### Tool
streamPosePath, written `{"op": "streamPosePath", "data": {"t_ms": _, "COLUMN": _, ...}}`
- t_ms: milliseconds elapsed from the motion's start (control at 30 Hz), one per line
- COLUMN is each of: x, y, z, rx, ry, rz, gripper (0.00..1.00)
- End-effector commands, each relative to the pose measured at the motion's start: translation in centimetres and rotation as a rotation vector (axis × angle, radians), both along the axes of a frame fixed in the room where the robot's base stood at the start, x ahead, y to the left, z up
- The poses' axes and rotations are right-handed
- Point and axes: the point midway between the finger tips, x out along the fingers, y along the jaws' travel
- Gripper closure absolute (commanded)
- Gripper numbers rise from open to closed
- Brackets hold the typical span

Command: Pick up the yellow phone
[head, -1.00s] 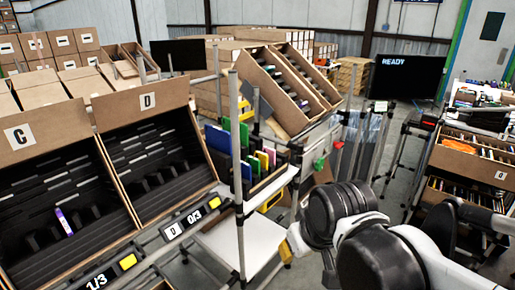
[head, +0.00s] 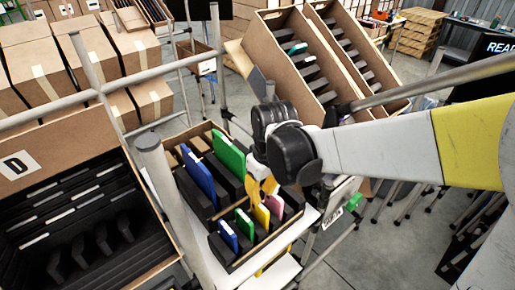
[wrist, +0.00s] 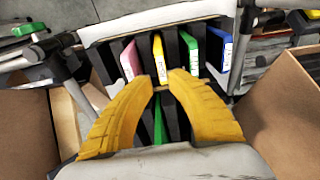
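The yellow phone (head: 261,216) stands upright in a slot of a divided carton (head: 284,236), between a small green phone (head: 244,223) and a pink phone (head: 274,205). My gripper (head: 262,188) is above the carton, its yellow fingers pointing down near the yellow phone. In the wrist view the gripper (wrist: 161,78) is open and empty, with a narrow gap between the fingertips. The yellow phone (wrist: 160,58) shows just beyond that gap, roughly in line with it. Its lower part is hidden in the slot.
A small blue phone (head: 229,236) stands beside the small green one. A large blue item (head: 198,176) and a large green item (head: 228,154) stand farther back in the carton. A metal post (head: 168,190) rises at left. Tilted cartons (head: 290,60) stand behind my arm.

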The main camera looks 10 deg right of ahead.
Motion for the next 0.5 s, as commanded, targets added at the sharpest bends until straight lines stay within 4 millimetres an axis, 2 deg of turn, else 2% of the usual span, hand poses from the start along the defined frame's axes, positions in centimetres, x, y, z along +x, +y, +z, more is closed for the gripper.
{"op": "streamPosePath", "data": {"t_ms": 300, "x": 0.5, "y": 0.4, "z": -4.9, "rx": 0.0, "ry": 0.002, "rz": 0.002, "gripper": 0.81}}
{"op": "streamPosePath", "data": {"t_ms": 500, "x": 0.6, "y": 0.4, "z": -6.1, "rx": 0.0, "ry": 0.001, "rz": 0.002, "gripper": 0.81}}
